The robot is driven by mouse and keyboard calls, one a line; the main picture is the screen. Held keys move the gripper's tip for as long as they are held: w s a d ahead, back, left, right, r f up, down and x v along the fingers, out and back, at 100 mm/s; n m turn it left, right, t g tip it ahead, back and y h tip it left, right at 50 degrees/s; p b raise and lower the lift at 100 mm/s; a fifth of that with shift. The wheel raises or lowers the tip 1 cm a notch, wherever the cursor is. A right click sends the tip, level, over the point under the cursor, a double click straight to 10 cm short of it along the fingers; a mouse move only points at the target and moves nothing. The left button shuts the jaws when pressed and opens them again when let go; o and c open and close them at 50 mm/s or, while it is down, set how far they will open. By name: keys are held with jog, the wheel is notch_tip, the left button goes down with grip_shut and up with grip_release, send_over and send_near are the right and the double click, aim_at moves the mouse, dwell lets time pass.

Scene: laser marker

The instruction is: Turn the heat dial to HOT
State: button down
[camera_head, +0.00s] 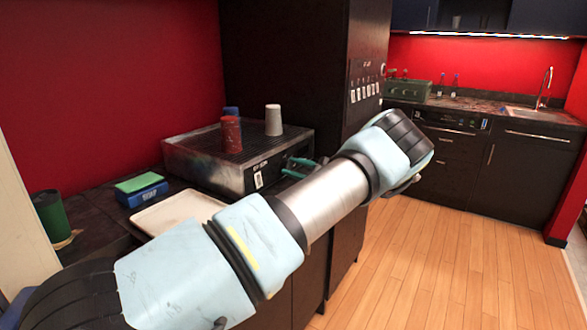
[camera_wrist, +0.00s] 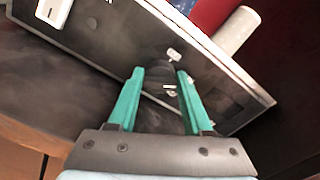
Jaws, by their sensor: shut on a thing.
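The heat dial (camera_wrist: 158,75) is a small dark round knob on the dark front panel of a low machine (camera_head: 215,172). In the wrist view it sits between the two green fingers of my gripper (camera_wrist: 160,80), which is shut on it. Small pale labels (camera_wrist: 175,54) show beside the knob, but I cannot read them or tell which way the dial points. In the head view my gripper (camera_head: 298,167) reaches the right part of the machine's front; the dial cannot be made out there.
On the machine's top stand a red cup (camera_head: 231,135), a pale cup (camera_head: 273,120) and a blue one behind. A white switch (camera_wrist: 54,12) is on the panel. A pale tray (camera_head: 165,215), a blue box with a green sponge (camera_head: 143,193) and a green can (camera_head: 52,215) are on the counter.

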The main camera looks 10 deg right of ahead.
jog(key=shift+m, duration=0.3)
jog(key=m+b, duration=0.1)
jog(key=m, duration=0.4)
jog(key=shift+m, duration=0.3)
jog(key=m, duration=0.5)
jog(key=shift+w+d+m, duration=0.1)
jog(key=shift+m, duration=0.2)
jog(key=shift+c, duration=1.6)
grip_release()
jog(key=b+v, duration=0.3)
jog(key=v, duration=0.8)
